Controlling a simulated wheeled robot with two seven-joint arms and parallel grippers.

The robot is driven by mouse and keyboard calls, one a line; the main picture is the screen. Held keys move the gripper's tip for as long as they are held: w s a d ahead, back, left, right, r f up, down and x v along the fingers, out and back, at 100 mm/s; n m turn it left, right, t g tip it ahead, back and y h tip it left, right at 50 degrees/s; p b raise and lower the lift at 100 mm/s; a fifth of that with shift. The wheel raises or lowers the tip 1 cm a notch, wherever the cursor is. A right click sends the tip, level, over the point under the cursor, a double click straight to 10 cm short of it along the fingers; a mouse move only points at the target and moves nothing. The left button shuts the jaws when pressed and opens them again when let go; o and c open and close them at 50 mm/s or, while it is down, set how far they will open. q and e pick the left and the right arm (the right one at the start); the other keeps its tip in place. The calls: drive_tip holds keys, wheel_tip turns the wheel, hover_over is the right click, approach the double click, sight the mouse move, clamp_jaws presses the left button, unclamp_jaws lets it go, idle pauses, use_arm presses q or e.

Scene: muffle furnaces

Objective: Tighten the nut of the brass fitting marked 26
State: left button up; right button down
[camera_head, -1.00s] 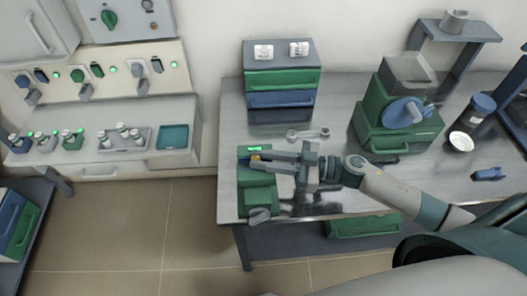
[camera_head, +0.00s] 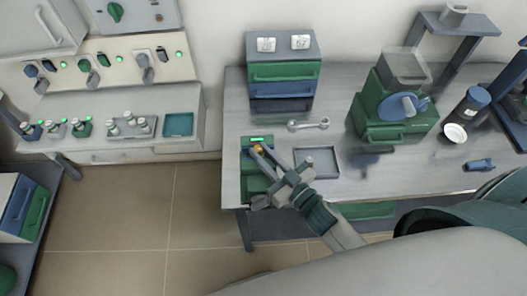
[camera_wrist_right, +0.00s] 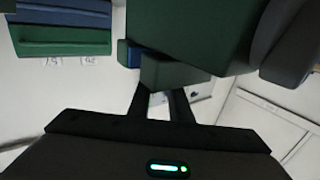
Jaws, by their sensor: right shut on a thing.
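The brass fitting (camera_head: 259,149) is a small yellow spot on the green bench device (camera_head: 256,183), beside its lit display. My right gripper (camera_head: 264,153) reaches it from the lower right, with its fingertips shut around it. The nut and the fitting's marking are too small to make out, and the fingers partly cover them. In the right wrist view the two dark fingers (camera_wrist_right: 160,103) reach toward a green block that hides their tips. A grey spanner (camera_head: 308,124) lies on the bench behind the gripper. My left gripper is not in view.
A grey tray (camera_head: 332,174) lies right of the device. A drawer box (camera_head: 284,71) with two number cards on top stands at the back. A green machine with a blue disc (camera_head: 385,125) stands right. A dark jar (camera_head: 474,104) and white dish (camera_head: 455,134) are farther right.

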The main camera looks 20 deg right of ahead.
drive_tip(key=shift+a+m+t+h, duration=0.15)
drive_tip(key=shift+m+t+h, duration=0.15)
drive_tip(key=shift+m+h, duration=0.7)
drive_tip(key=shift+r+h+b, duration=0.1)
drive_tip(key=shift+h+b, duration=0.2)
drive_tip(key=shift+h, duration=0.2)
drive_tip(key=c, duration=1.6)
unclamp_jaws()
drive_tip(key=shift+s, duration=0.1)
drive_tip(key=shift+s+f, duration=0.2)
drive_tip(key=shift+s, duration=0.25)
drive_tip(key=shift+s+d+r+b, duration=0.1)
drive_tip(key=shift+s+d+b, duration=0.65)
drive_tip(key=shift+s, duration=1.95)
drive_tip(key=shift+s+d+b, duration=0.2)
drive_tip(key=shift+s+b, duration=1.1)
drive_tip(key=shift+s, duration=1.35)
drive_tip(key=shift+s+d+r+b, duration=0.1)
drive_tip(key=shift+s+d+b, duration=0.65)
drive_tip(key=shift+s, duration=1.95)
